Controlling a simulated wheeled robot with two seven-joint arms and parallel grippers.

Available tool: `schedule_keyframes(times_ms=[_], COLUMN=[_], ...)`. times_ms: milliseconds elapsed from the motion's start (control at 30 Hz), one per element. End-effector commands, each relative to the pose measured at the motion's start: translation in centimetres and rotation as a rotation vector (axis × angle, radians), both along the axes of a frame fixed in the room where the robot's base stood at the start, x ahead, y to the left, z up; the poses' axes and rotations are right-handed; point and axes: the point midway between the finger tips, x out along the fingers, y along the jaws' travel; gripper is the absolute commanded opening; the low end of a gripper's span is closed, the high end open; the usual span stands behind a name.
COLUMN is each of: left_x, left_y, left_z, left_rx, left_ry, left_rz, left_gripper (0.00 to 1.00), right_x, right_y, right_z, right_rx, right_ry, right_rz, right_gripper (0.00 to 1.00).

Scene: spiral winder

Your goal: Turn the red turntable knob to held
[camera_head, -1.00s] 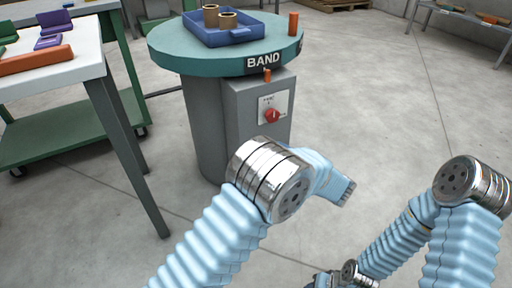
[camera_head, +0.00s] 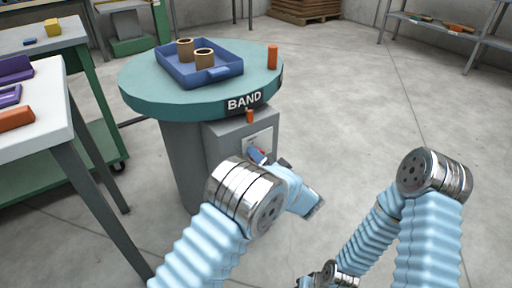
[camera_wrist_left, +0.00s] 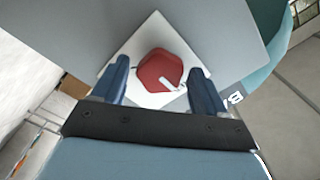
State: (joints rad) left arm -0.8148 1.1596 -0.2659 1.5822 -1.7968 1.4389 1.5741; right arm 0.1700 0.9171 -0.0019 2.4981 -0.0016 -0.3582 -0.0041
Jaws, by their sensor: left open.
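The red turntable knob (camera_wrist_left: 158,74) sits on a white plate (camera_wrist_left: 150,42) on the front of a grey box (camera_head: 228,142) under the turntable. In the left wrist view it has a white pointer line toward the lower right. My left gripper (camera_wrist_left: 160,78) is open, with one blue finger on each side of the knob and a visible gap on both sides. In the head view the left gripper (camera_head: 270,160) is at the plate and hides most of the knob. The plate's lettering is unreadable. My right forearm shows, but its gripper does not.
The round teal turntable (camera_head: 142,88) marked BAND carries a blue tray (camera_head: 208,76) with two brown rings and an orange peg (camera_head: 272,57). A small orange peg (camera_head: 249,116) is at its rim. A white table (camera_head: 45,125) stands left. Floor to the right is clear.

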Motion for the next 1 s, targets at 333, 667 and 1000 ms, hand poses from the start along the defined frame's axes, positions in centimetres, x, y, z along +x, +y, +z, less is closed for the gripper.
schedule_keyframes(times_ms=[333,667,1000], left_x=[0.00,0.00,-0.02], left_y=[0.09,0.08,0.00], left_z=[-0.09,-0.07,-0.17], left_rx=[0.000,0.000,0.040], left_ry=[0.001,0.001,0.030], left_rz=[-0.001,-0.001,-0.003], left_gripper=[0.68,0.18,0.17], right_x=[-0.03,-0.02,-0.02], right_y=[-0.04,-0.03,0.01], right_z=[0.08,0.08,-0.40], right_rx=[-0.001,-0.001,0.000], right_ry=[0.001,0.001,0.001], right_rz=[-0.001,-0.001,0.000], right_gripper=[0.43,0.43,0.43])
